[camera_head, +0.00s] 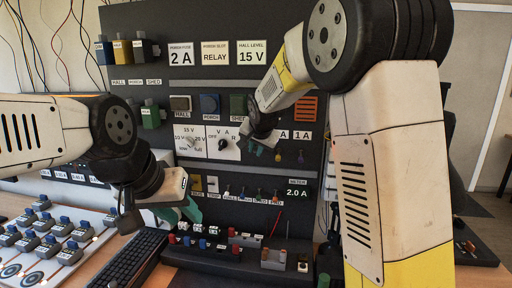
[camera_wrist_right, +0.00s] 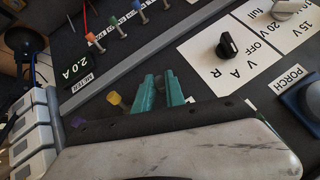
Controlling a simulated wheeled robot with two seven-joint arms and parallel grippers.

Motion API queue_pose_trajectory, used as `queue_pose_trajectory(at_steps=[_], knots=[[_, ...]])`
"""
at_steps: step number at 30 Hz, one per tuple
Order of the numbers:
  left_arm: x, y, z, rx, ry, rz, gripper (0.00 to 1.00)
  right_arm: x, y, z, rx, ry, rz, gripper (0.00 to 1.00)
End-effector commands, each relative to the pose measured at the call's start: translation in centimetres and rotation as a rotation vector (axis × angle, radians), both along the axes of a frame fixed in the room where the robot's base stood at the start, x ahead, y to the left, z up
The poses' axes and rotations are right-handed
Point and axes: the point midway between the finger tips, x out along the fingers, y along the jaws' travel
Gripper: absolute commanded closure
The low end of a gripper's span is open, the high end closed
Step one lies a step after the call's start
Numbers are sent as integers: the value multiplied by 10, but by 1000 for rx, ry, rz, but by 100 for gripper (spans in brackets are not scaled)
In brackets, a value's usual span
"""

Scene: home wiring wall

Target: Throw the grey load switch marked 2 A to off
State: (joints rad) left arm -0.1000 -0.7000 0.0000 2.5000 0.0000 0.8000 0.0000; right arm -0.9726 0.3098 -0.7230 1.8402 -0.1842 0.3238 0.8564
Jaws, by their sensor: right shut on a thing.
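My right gripper (camera_head: 256,149) is at the wall panel, left of a yellow toggle (camera_head: 278,155) and a purple toggle (camera_head: 300,157). In the right wrist view its teal fingers (camera_wrist_right: 163,91) are close together, pressed on something at the load switch row. The grey load switch itself is hidden by the fingers and wrist, so its lever position does not show. A label ending in "A" (camera_head: 284,135) is partly covered; a "1 A" label (camera_head: 302,135) is clear. My left gripper (camera_head: 187,211) hangs low before the panel; its finger gap is unclear.
A black rotary knob (camera_wrist_right: 228,46) marked V, A, OFF and R is close to the right gripper. A row of coloured toggles (camera_head: 243,194) and a meter reading 2.0 A (camera_head: 297,193) are below. A keyboard (camera_head: 128,262) lies on the desk.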

Motion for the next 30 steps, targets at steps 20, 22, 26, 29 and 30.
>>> queue_pose_trajectory(at_steps=[20, 22, 26, 29, 30], knots=[[0, 0, 0, 0, 0, 0, 64, -3, 0, -27, -100, -468, -2, 100], [0, 0, 0, 0, 0, 0, 64, -2, -1, -29, -107, -510, -3, 100], [0, 0, 0, 0, 0, 0, 64, -1, -1, -32, -119, -574, -3, 100], [0, 0, 0, 0, 0, 0, 64, -1, -1, -33, -126, -611, -2, 100], [0, 0, 0, 0, 0, 0, 64, 0, -1, -33, -126, -623, -3, 100]])
